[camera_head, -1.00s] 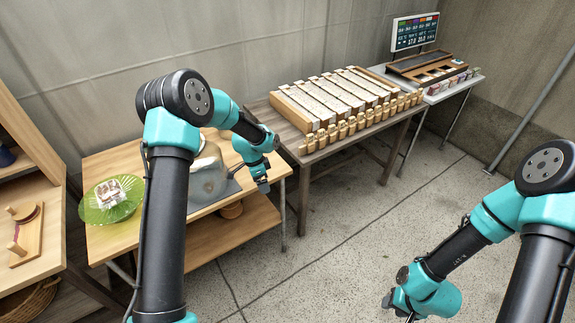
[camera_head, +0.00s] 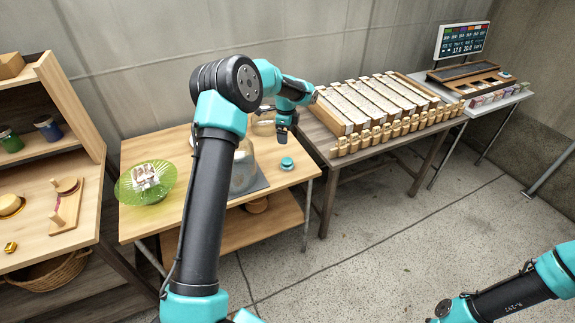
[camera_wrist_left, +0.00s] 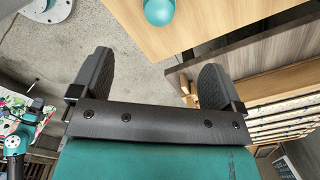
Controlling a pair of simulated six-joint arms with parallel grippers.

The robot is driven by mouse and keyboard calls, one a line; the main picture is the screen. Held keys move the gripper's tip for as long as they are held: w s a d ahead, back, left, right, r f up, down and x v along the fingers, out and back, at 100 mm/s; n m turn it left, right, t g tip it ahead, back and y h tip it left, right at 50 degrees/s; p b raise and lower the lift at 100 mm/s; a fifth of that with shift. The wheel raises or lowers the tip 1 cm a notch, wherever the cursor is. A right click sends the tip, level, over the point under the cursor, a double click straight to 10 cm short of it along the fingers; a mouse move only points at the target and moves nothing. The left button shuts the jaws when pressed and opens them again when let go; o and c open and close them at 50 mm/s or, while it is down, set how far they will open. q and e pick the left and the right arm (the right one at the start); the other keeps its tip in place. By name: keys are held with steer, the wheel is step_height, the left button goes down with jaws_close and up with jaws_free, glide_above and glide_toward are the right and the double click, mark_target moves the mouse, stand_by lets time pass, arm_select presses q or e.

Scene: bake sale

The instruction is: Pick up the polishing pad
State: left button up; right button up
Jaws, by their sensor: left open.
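A small round teal piece (camera_head: 287,163), which looks like the polishing pad, lies on the wooden table near its right end. It also shows at the top edge of the left wrist view (camera_wrist_left: 159,12), partly cut off, ahead of and between my fingers. My left gripper (camera_head: 281,134) is above and just behind it in the head view, apart from it. In the left wrist view its fingers (camera_wrist_left: 153,76) are wide apart with nothing between them. My right arm shows at the lower right, but its fingers are out of the picture.
A glass dome (camera_head: 244,170) on a grey mat stands left of the teal piece. A green plate (camera_head: 128,190) with a cake is further left. A table with several boxed rows (camera_head: 375,100) stands to the right. Wooden shelves (camera_head: 80,140) are at the far left.

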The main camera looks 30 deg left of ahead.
arm_select(q)
glide_toward(287, 161)
steer(key=f, duration=0.5)
steer(key=shift+a+f, duration=0.2)
steer(key=shift+f, duration=0.05)
steer(key=shift+f, duration=0.15)
step_height(287, 161, down, 5)
steer(key=shift+d+r, duration=0.1)
steer(key=shift+d, duration=0.05)
steer(key=shift+c, duration=0.4)
steer(key=c, duration=0.9)
